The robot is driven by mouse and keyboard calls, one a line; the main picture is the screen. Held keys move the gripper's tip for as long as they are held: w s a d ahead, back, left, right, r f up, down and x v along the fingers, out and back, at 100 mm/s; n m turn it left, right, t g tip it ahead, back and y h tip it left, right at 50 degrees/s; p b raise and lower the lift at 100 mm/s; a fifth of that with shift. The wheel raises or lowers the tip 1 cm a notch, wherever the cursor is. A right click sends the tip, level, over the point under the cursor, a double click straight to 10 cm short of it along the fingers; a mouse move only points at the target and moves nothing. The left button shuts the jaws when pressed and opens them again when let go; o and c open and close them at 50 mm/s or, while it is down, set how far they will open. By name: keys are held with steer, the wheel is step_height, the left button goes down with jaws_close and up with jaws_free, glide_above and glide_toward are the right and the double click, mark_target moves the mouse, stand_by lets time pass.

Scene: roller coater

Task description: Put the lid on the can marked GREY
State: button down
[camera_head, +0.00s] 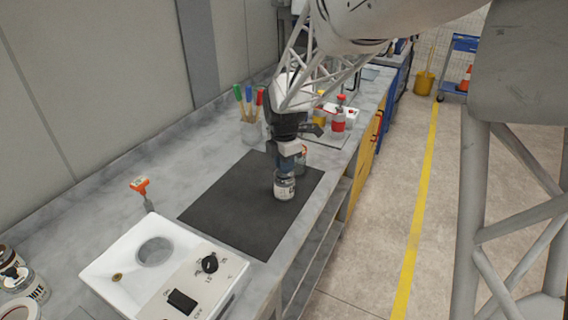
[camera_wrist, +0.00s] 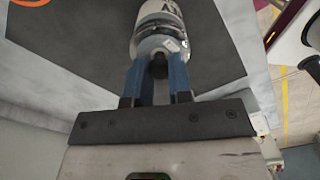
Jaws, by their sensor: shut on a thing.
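A small can (camera_head: 285,188) with a pale label stands upright on the black mat, directly under my gripper (camera_head: 287,165). In the wrist view the can (camera_wrist: 170,12) shows dark letters, partly cut off, that look like the end of GREY. My gripper (camera_wrist: 158,78) has its blue fingers shut on the dark knob of the lid (camera_wrist: 152,45). The lid is at the top of the can; whether it is fully seated I cannot tell.
Another can with orange on it (camera_head: 301,155) stands just behind on the mat (camera_head: 230,210). A white device with a round well (camera_head: 125,265) is at the front left.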

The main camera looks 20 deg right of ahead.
stand_by(0.3)
steer(key=shift+c, duration=2.4)
jaws_free()
steer(key=shift+r, duration=0.1)
steer(key=shift+r, duration=3.4)
steer(key=shift+c, duration=0.2)
jaws_close()
steer(key=shift+f, duration=2.9)
